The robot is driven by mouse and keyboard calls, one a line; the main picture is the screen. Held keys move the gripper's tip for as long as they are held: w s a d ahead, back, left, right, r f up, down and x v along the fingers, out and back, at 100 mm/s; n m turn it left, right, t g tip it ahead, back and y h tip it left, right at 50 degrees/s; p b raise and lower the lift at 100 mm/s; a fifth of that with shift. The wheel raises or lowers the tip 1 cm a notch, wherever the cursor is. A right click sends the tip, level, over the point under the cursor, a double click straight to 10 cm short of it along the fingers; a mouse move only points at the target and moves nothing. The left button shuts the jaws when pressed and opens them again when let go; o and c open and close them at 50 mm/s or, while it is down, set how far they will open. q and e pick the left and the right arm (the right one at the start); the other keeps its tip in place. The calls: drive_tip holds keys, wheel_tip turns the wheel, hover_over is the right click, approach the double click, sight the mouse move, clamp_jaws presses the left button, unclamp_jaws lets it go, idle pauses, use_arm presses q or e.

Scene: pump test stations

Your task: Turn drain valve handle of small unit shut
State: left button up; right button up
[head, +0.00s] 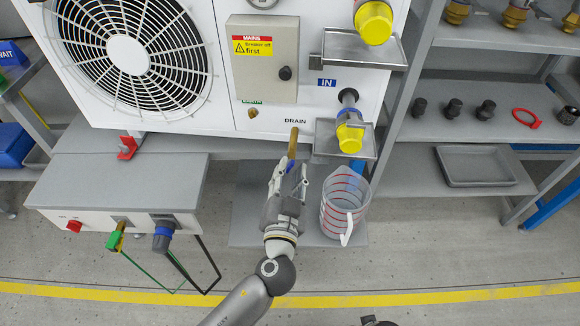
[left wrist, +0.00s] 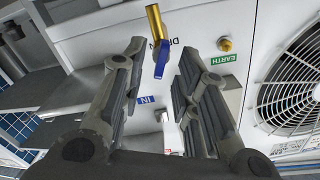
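The white unit (head: 300,25) has a brass drain pipe (head: 293,140) below its DRAIN label. In the left wrist view the brass pipe (left wrist: 156,22) carries a blue valve handle (left wrist: 162,60), roughly in line with the pipe. My left gripper (head: 291,168) is just in front of the pipe and hides most of the handle in the head view. In the left wrist view the left gripper (left wrist: 162,52) is open, with one finger on each side of the handle. Gaps show on both sides, so it is not gripped. My right gripper is not clearly seen.
A clear jug (head: 343,205) with red markings stands on the grey shelf right of my left gripper. A yellow-capped IN fitting (head: 350,138) and small tray (head: 330,150) are close on the right.

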use_arm(q)
drive_tip(key=shift+w, duration=0.75)
drive_tip(key=shift+c, duration=0.4)
clamp_jaws()
